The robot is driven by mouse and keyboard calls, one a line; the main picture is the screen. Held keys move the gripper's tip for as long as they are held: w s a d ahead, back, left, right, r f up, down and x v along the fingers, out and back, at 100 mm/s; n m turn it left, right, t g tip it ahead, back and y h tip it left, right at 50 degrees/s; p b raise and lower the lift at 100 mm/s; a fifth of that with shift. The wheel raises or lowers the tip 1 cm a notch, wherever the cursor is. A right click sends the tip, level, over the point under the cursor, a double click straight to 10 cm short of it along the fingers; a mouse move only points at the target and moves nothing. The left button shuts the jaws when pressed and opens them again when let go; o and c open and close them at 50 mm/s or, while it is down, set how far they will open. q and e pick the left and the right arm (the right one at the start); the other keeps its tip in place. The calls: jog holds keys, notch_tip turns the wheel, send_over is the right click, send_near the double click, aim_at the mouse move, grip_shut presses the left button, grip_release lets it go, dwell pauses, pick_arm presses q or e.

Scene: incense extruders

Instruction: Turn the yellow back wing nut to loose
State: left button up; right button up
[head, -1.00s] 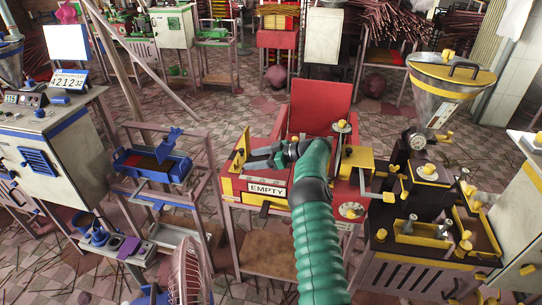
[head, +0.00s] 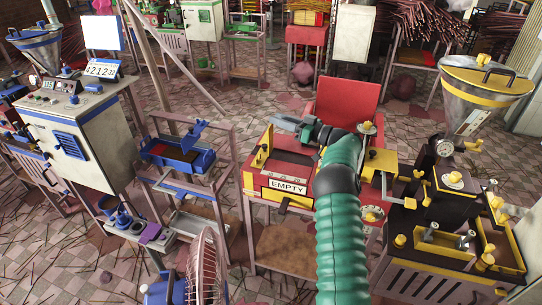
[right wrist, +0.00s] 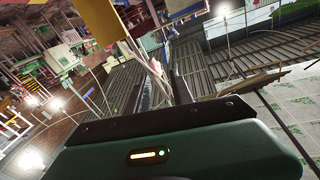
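The black extruder (head: 445,207) with yellow parts stands at the right. Several yellow wing nuts or knobs show on it: one on top (head: 453,178), one at its left front (head: 400,241), one at its right (head: 497,202) and one at the front right (head: 486,259). I cannot tell for sure which one is the back wing nut. My right gripper (head: 291,124) is above the red table, well to the left of the extruder, pointing left. In the right wrist view its two dark fingers (right wrist: 158,93) are apart, with nothing held between them. My left gripper is not in view.
The red table (head: 255,181) carries an "EMPTY" sign (head: 288,186) and yellow-black fittings beside my arm. A metal hopper (head: 480,95) rises behind the extruder. A blue press stand (head: 180,160) and a fan (head: 205,270) are at the left. Tiled floor lies between.

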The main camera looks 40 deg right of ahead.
jog(key=w+r+m+t+h+b, duration=0.1)
jog(key=w+r+m+t+h, duration=0.1)
jog(key=r+m+t+h, duration=0.3)
jog(key=w+r+m+t+h, duration=0.2)
jog(key=w+r+m+h, duration=0.1)
jog(key=r+m, duration=0.35)
jog(key=n+g+h+b, duration=0.3)
jog(key=n+g+h, duration=0.6)
jog(key=n+g, duration=1.7)
send_near(258, 157)
jog(key=d+f+n+t, duration=0.2)
jog(key=d, duration=0.1)
jog(key=d+f+n+t, duration=0.1)
jog(key=d+n+t, duration=0.1)
jog(key=d, duration=0.1)
jog(key=d+f+n+t+p, duration=0.1)
jog(key=d+f+n+t, duration=0.1)
jog(key=d+n, duration=0.1)
jog(key=shift+s+f+t, duration=0.2)
jog(key=shift+f+t, duration=0.1)
jog(key=shift+f, duration=0.05)
grip_shut()
